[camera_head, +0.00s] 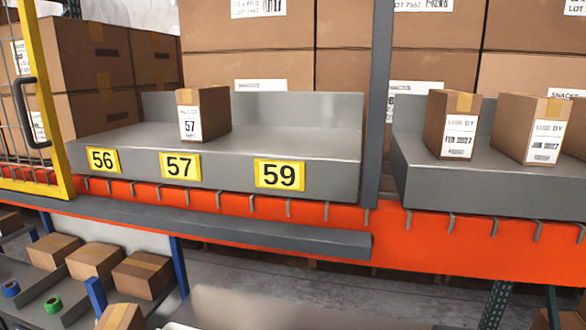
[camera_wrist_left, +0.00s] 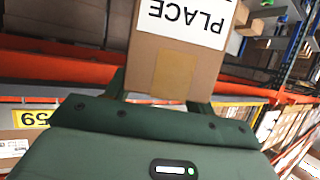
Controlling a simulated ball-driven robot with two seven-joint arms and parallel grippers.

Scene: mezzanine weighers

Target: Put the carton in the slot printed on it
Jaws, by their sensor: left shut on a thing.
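In the left wrist view my left gripper (camera_wrist_left: 160,95) is shut on a brown carton (camera_wrist_left: 172,58) with tape on it. Its white label, upside down here, reads PLACE; the rest of the label is cut off. In the head view a grey shelf tray (camera_head: 215,142) carries yellow number plates 56 (camera_head: 103,160), 57 (camera_head: 180,165) and 59 (camera_head: 279,174). A carton labelled 57 (camera_head: 215,108) stands upright on the tray behind plate 57. The tray behind plates 56 and 59 is bare. Neither gripper shows in the head view.
A grey upright post (camera_head: 378,100) separates this tray from another at right with cartons (camera_head: 452,127) marked USE BY. A yellow gate (camera_head: 45,95) stands at left. Smaller cartons (camera_head: 94,261) sit lower left.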

